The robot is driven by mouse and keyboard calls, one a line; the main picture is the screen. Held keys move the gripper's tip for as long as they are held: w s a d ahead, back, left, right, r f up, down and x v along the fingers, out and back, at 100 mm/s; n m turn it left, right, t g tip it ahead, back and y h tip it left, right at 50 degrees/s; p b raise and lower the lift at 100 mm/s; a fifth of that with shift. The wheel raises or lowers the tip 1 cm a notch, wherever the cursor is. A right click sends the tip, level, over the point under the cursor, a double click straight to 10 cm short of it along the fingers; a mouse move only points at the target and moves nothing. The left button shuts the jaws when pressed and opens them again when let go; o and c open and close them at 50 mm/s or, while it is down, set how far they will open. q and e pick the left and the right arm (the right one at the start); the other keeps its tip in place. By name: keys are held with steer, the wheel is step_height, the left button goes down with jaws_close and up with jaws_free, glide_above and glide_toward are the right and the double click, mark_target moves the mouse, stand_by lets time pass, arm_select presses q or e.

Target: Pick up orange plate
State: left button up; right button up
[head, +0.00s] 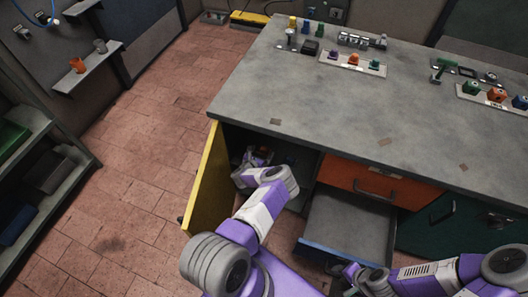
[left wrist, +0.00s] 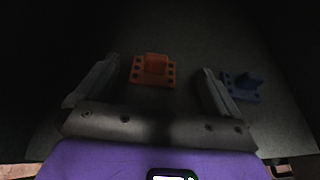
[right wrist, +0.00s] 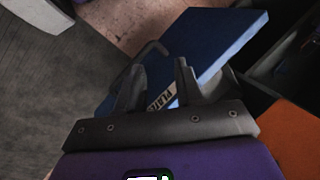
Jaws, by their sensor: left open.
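The orange plate (left wrist: 152,70) lies on the dark floor of the cabinet in the left wrist view. It has a raised block in its middle and holes along its sides. My left gripper (left wrist: 159,66) is open, with its fingers on either side of the plate in the picture; I cannot tell the remaining distance. In the head view my left arm reaches into the cabinet behind the open yellow door (head: 207,185). My right gripper (right wrist: 159,63) has its fingers partly apart by the handle of the blue drawer (right wrist: 215,45); no object shows held between them.
A similar blue plate (left wrist: 243,86) lies right of the orange one. The blue drawer also shows pulled out in the head view (head: 345,225), below the shut orange drawer (head: 365,180). The grey worktop (head: 330,110) above carries switches and small parts along its back.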

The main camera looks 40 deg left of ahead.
mark_target(263, 149)
arm_select(q)
steer(key=b+x, duration=0.1)
steer(key=x, duration=0.1)
steer(key=b+x, duration=0.1)
steer(key=shift+w+a+f, duration=0.25)
steer(key=shift+a, duration=0.05)
steer(key=shift+w+a, duration=0.1)
steer(key=shift+w, duration=0.2)
steer(key=c, duration=1.3)
